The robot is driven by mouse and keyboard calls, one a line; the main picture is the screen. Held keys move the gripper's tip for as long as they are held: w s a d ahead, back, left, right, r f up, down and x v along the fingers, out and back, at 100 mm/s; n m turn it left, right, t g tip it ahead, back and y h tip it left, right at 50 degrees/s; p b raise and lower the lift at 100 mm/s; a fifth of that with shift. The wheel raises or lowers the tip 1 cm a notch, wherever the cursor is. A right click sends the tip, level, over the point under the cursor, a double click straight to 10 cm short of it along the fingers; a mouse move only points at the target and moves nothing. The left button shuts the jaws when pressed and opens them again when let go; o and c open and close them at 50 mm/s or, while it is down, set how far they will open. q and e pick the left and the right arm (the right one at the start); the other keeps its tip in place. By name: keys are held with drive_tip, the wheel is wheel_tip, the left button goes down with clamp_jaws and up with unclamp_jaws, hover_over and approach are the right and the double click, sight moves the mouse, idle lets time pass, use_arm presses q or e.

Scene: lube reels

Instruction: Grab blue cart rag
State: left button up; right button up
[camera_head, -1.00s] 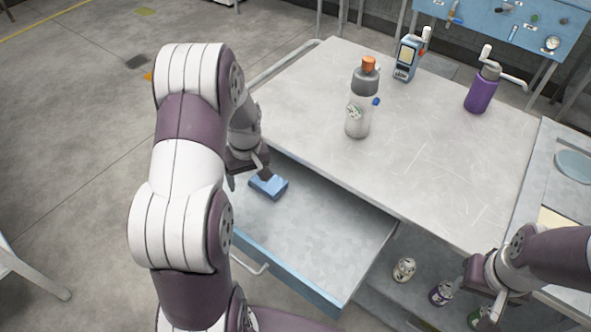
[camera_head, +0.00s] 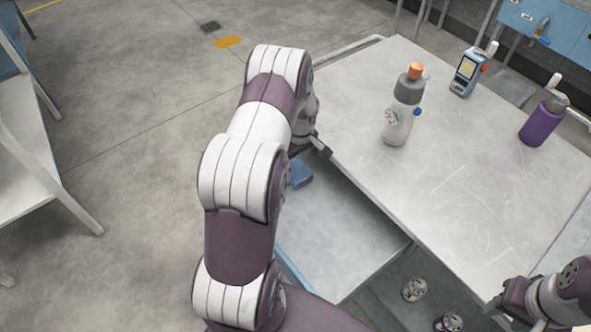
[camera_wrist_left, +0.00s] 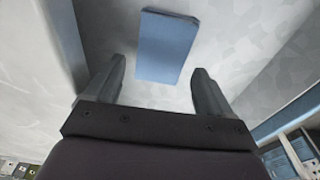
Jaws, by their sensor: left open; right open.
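The blue rag (camera_head: 299,174) is a small folded block lying in the open drawer (camera_head: 340,235) of the cart, near the drawer's far left corner. In the head view my left arm partly covers it. In the left wrist view the rag (camera_wrist_left: 167,47) lies flat beyond the fingertips, roughly midway between them. My left gripper (camera_head: 312,147) is open and empty above the drawer, apart from the rag; its two spread fingers show in the left wrist view (camera_wrist_left: 160,85). My right gripper (camera_head: 500,308) is at the lower right by the cart's near corner, and I see nothing held in it.
Several cans (camera_head: 415,288) sit on the shelf below. The floor at left is open, with a table (camera_head: 25,150) at the edge.

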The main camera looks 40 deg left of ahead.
sight(295, 168)
use_arm(q)
drive_tip(key=f, duration=0.2)
drive_tip(key=f+p, duration=0.1)
drive_tip(key=f, duration=0.1)
drive_tip(key=shift+s+a+f, duration=0.1)
drive_tip(key=shift+a+f, duration=0.1)
drive_tip(key=shift+f, duration=0.5)
drive_tip(key=shift+r, duration=0.1)
drive_tip(key=c, duration=0.7)
drive_tip(key=shift+c, duration=0.2)
